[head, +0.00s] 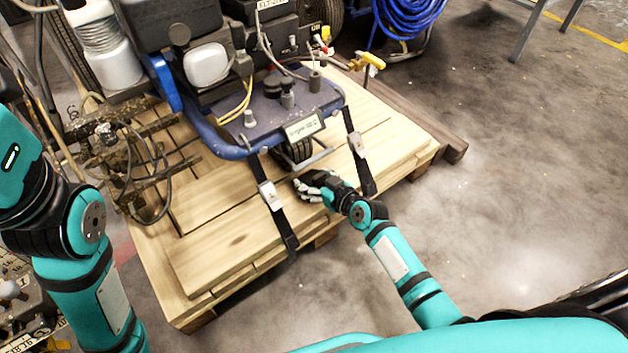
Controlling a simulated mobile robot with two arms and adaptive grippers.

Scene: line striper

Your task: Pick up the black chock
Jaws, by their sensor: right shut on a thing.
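My right gripper (306,187) is low over the pallet's planks, just in front of the small front wheel (295,150) of the line striper (265,115). It is shut on a small dark thing at its fingertips, which I take to be the black chock. The chock is mostly hidden by the fingers, and I cannot tell whether it still touches the wood. My left arm shows at the left edge, but its gripper is not in view.
The striper stands on a wooden pallet (225,250). Black straps with metal buckles (270,196) run down on both sides of my right gripper. Hoses and rusty metal parts (125,160) crowd the left. A blue hose coil (408,15) is behind. The concrete floor (520,170) at right is clear.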

